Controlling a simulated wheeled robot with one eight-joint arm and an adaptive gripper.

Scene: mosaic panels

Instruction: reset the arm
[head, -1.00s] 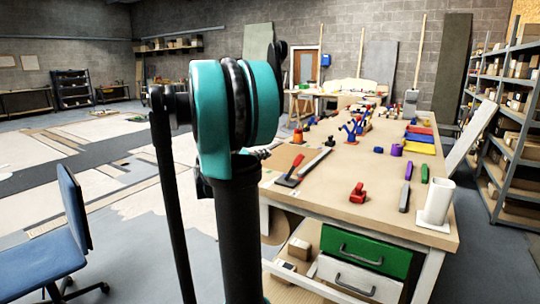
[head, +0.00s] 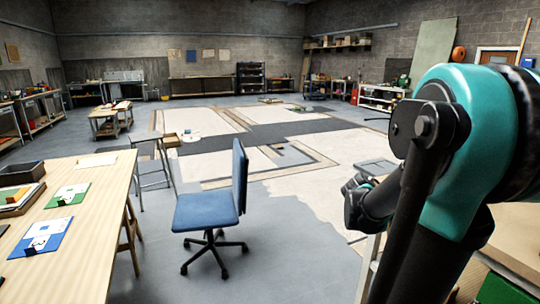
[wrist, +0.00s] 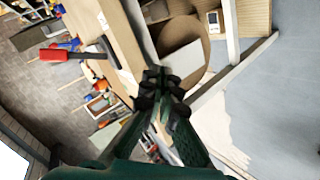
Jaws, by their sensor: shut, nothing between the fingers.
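My gripper (wrist: 160,92) shows in the wrist view with its dark fingertips together and nothing between them. It hangs in the air beside the edge of a wooden workbench (wrist: 122,40). In the head view my teal and black arm fills the right side, and part of my gripper (head: 360,190) seems to show at its left, small and partly hidden by the arm.
A blue office chair (head: 208,210) stands in the middle of the head view. A wooden table (head: 85,215) with colored cards is at left. Grey floor (head: 290,265) is open right of the chair. A red-handled tool (wrist: 62,54) lies on the workbench.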

